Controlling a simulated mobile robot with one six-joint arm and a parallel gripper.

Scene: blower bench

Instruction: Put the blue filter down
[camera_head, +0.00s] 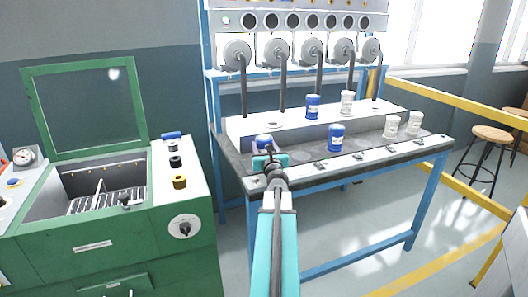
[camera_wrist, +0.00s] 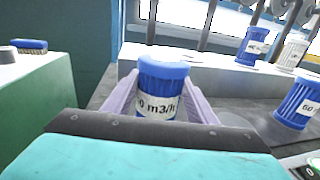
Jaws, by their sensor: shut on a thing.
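In the wrist view my gripper (camera_wrist: 160,112) is shut on a blue filter (camera_wrist: 163,75) with a white label ending in "0 m3/h". The filter is upright between the two pale fingers, its lower part hidden by the gripper. In the head view my gripper (camera_head: 266,154) is at the left front of the blower bench (camera_head: 237,160), and the held filter (camera_head: 264,141) shows just behind it. I cannot tell whether its base touches the bench's grey top. Another blue filter (camera_head: 336,137) stands on the grey top to the right, and one (camera_head: 313,106) stands on the raised white ledge.
White filters stand on the ledge (camera_head: 347,102) and at the right of the grey top (camera_head: 391,126). Hoses (camera_head: 282,85) hang over the ledge. Small clips (camera_head: 320,165) line the front edge. A green machine (camera_head: 185,205) is at the left. Grey top between held and standing filters is clear.

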